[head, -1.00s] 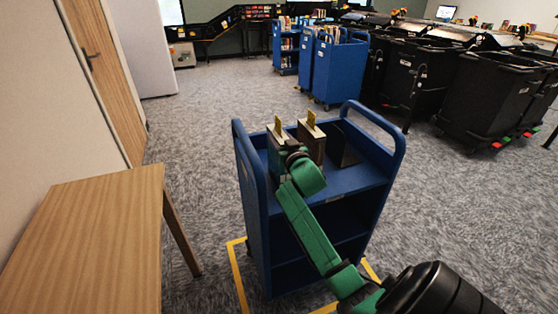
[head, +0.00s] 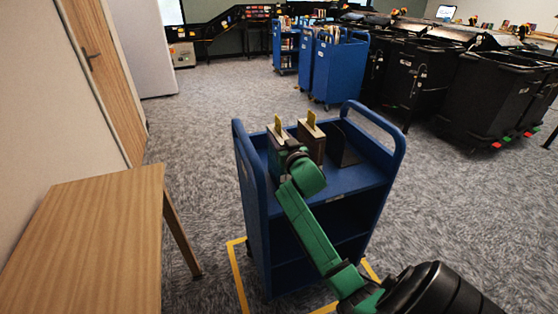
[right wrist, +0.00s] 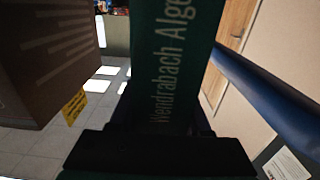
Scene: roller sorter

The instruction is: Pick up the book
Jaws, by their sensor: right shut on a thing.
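A dark green book (right wrist: 172,65) with the spine lettering "Wendrabach Alge…" fills the middle of the right wrist view; the rest of its title is hidden. In the head view this book (head: 275,152) stands upright at the left end of the blue cart's top shelf, with a yellow slip at its top. My right gripper (right wrist: 158,140) is shut on the book's spine side; its fingers are mostly hidden in the head view. I cannot tell whether the book is clear of the shelf. My left gripper is not in view.
A brown book (head: 311,143) with a yellow slip stands close to the right of the held one, beside a dark bookend (head: 345,150). The blue cart (head: 253,215) has raised end panels. A wooden table (head: 85,235) stands at the left.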

